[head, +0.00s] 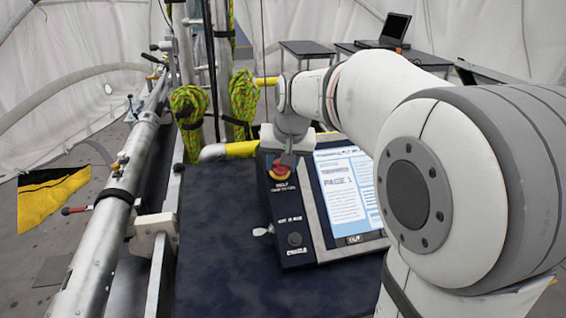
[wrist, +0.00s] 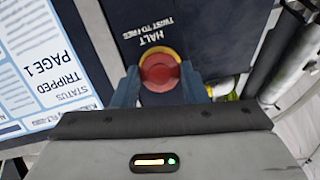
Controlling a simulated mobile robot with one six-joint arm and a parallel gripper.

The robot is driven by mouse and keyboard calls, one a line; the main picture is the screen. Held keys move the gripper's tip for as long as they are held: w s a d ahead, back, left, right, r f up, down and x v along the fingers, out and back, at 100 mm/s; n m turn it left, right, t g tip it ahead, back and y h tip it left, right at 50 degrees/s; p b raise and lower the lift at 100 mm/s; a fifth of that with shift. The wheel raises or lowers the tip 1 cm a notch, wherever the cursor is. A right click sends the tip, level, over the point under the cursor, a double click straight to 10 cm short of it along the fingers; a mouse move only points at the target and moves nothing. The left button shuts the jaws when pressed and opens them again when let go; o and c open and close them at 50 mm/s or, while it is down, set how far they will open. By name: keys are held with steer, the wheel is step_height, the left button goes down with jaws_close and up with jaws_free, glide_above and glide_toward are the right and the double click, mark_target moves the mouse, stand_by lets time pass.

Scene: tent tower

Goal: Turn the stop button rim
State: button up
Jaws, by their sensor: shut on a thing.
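The stop button (wrist: 160,73) is a red mushroom knob with a yellow ring, mounted on a dark panel below the words "HALT TWIST TO FREE", upside down in the wrist view. It also shows in the head view as a red and yellow button (head: 280,172) at the panel's top left, partly covered by my gripper. My gripper (wrist: 160,88) has its two blue-grey fingers on either side of the red rim, shut on it. In the head view my gripper (head: 289,159) reaches down onto the button from above.
A black knob (head: 295,239) and a key (head: 263,231) are lower on the panel.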

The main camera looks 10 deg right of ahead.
steer(key=shift+d+m+t+y+b, duration=0.15)
steer(key=shift+m+y+b, duration=0.2)
steer(key=shift+m, duration=1.1)
steer(key=shift+a+m+t+y+b, duration=0.15)
steer(key=shift+m+y+b, duration=0.15)
steer(key=shift+m, duration=1.15)
steer(key=shift+d, duration=0.1)
steer(key=o, duration=1)
steer(key=shift+v, duration=3.85)
